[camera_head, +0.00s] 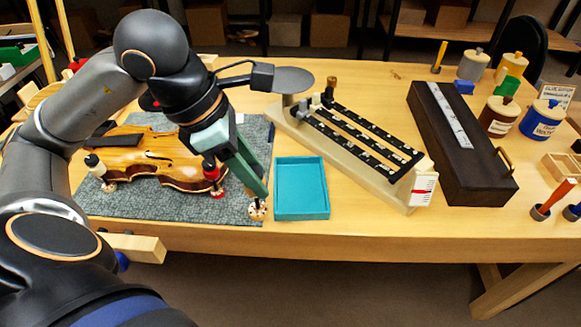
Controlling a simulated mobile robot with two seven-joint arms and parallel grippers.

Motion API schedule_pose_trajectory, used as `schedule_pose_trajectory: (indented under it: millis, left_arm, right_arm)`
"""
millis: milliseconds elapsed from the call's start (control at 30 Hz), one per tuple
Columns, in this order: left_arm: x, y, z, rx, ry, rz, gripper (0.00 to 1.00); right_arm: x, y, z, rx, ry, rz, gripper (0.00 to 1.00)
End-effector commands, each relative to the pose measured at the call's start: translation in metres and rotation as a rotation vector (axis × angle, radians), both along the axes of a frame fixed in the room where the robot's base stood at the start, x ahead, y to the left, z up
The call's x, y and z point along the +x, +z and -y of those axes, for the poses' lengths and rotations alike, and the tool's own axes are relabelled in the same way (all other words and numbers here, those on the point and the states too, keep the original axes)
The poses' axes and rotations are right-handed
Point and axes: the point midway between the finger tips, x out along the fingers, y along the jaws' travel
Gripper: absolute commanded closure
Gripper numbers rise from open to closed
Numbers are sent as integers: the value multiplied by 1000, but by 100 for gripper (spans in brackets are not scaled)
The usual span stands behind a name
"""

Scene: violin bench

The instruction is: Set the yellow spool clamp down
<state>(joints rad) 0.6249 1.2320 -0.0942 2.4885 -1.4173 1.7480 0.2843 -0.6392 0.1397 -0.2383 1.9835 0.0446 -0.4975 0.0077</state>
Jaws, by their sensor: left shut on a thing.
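My left gripper (259,190) comes down over the front right corner of the grey mat (150,216), its green fingers close together. Below the fingertips shows the pale, disc-shaped lower end of a spool clamp (258,211). The fingers hide most of this clamp, and its yellow part cannot be made out. It looks upright; I cannot tell whether it touches the mat. A red and black spool clamp (213,175) stands at the violin's edge just left of the fingers. A white and black one (95,164) stands at the violin's left end. My right gripper is not in view.
The violin body (165,160) lies on the mat. A teal tray (302,214), empty, sits close to the right of the gripper. A beam scale (345,150) and a long dark case (450,140) stand further right. Jars (499,116) stand at the far right.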

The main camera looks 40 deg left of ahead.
Motion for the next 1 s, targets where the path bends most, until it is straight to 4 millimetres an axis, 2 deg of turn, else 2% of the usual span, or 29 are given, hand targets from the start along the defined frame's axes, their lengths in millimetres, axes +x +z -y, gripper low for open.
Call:
schedule_pose_trajectory:
  millis: [33,167,367,400,600,833,1000]
  left_arm:
    - [3,3,0,0,0,-7,100]
    - [12,-2,-2,2,-2,-7,100]
    - [58,-25,-6,-4,-1,-1,100]
    - [64,-35,-7,-2,-1,-5,100]
    - [90,-68,-11,1,-1,-2,100]
    - [103,-83,-13,0,-1,-1,100]
    - [106,-107,-13,2,-2,-4,100]
  right_arm:
    - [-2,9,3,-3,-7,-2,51]
    - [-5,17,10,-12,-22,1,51]
    - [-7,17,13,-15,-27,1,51]
    - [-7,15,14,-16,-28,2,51]
    - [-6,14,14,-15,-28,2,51]
    - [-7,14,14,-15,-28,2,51]
    - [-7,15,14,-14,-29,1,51]
